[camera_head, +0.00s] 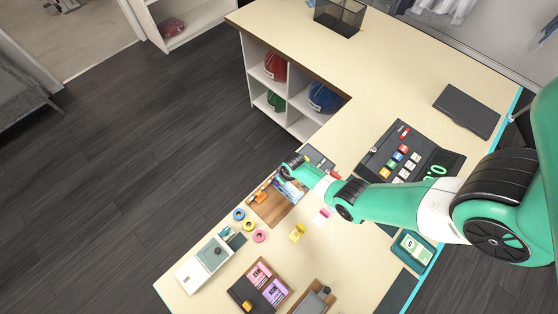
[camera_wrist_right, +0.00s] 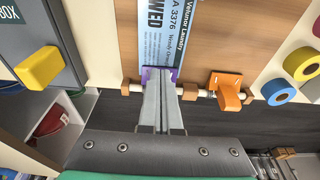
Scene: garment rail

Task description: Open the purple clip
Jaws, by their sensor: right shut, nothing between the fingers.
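The purple clip (camera_wrist_right: 147,74) is in the right wrist view, on a pale rod along the edge of a brown wooden board (camera_wrist_right: 205,40). A blue-and-white printed ticket (camera_wrist_right: 178,35) lies on the board and runs under the clip. My right gripper (camera_wrist_right: 162,76) is shut and empty, its fingertips at the purple clip and hiding its middle. I cannot tell whether they touch it. In the head view my right gripper (camera_head: 293,166) reaches over the board (camera_head: 274,209) and the clip is hidden. My left gripper is in no view.
An orange clip (camera_wrist_right: 227,88) sits on the same rod, right of the purple one. Blue (camera_wrist_right: 277,92) and yellow (camera_wrist_right: 301,64) tape rolls lie beside the board. A grey box (camera_wrist_right: 35,35) with a yellow handle is at left. A cash register (camera_head: 405,155) stands near my right arm.

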